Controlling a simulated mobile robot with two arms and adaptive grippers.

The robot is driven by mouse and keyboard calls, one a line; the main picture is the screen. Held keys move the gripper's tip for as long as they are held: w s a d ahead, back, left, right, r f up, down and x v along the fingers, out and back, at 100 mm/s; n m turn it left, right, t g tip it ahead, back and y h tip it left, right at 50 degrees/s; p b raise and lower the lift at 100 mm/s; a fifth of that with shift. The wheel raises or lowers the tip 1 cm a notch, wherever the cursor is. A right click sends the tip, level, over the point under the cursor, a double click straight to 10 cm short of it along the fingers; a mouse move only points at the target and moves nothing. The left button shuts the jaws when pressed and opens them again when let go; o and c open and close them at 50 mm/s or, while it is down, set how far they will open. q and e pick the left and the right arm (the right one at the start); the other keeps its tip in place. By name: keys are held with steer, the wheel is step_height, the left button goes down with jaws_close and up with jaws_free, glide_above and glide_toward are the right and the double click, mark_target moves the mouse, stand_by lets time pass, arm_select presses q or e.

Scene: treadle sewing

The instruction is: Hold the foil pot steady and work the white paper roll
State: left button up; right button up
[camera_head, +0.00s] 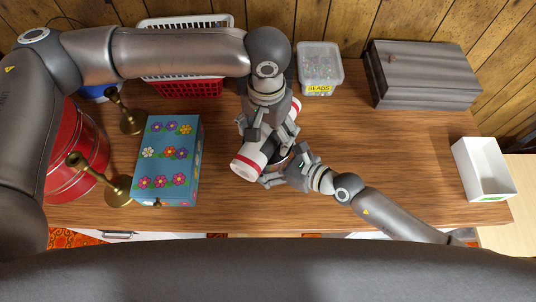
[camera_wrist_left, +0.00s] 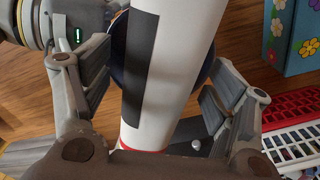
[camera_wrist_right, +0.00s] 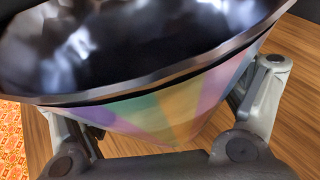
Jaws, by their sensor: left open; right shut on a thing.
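The white paper roll (camera_head: 248,160), with red bands near its ends, lies slantwise under my left gripper (camera_head: 262,137). In the left wrist view the roll (camera_wrist_left: 180,60) passes between the two fingers, which are open with gaps on both sides. A dark grey strip runs along it. My right gripper (camera_head: 285,172) is shut on the foil pot (camera_wrist_right: 165,112), which has a shiny dark inside and rainbow-coloured outer wall. In the head view the pot is mostly hidden by the roll and the grippers. Whether the roll touches the pot, I cannot tell.
A flowered blue box (camera_head: 168,160) and brass candlesticks (camera_head: 117,190) stand left, beside a red tin (camera_head: 78,150). A red basket (camera_head: 190,88), a bead tub (camera_head: 320,68) and a brown case (camera_head: 424,75) line the back. A white box (camera_head: 482,170) stands right. The right-centre table is clear.

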mark_target(267, 130)
arm_select(q)
step_height(267, 130, up, 12)
stand_by(0.6)
